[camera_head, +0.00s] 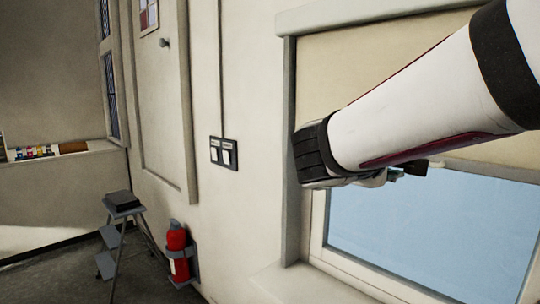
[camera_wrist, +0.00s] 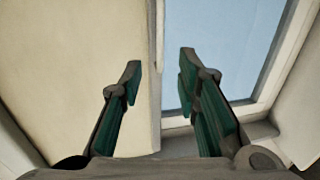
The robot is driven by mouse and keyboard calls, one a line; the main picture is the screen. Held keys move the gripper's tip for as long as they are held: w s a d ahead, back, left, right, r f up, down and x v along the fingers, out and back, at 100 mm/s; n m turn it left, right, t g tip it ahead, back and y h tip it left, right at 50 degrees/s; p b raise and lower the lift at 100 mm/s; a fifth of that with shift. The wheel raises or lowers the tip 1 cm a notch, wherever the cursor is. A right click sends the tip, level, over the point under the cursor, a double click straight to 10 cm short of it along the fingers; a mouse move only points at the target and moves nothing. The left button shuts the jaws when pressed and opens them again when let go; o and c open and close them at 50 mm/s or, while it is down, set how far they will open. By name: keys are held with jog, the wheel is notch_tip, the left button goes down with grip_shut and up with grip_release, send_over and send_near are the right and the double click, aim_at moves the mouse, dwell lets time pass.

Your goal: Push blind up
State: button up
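The cream blind (camera_head: 340,75) covers the upper part of the window in the head view, and its lower part is partly hidden behind my arm. In the wrist view the blind (camera_wrist: 75,60) fills the left side, and its edge strip (camera_wrist: 155,85) runs up the middle. My gripper (camera_wrist: 160,62) is open, with its two green-lined fingers apart and that edge showing between them. I see no clear contact with the blind. In the head view only a small part of my gripper (camera_head: 408,170) shows below my arm.
Blue window glass (camera_head: 430,225) shows below the blind, inside a pale frame. A sill (camera_head: 305,285) juts out below. A switch panel (camera_head: 224,153), a red fire extinguisher (camera_head: 178,250) and a step ladder (camera_head: 113,238) are to the left.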

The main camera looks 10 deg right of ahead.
jog(key=p+x, duration=0.1)
jog(key=x, duration=1.1)
jog(key=shift+w+d, duration=0.1)
jog(key=shift+d, duration=0.2)
grip_shut()
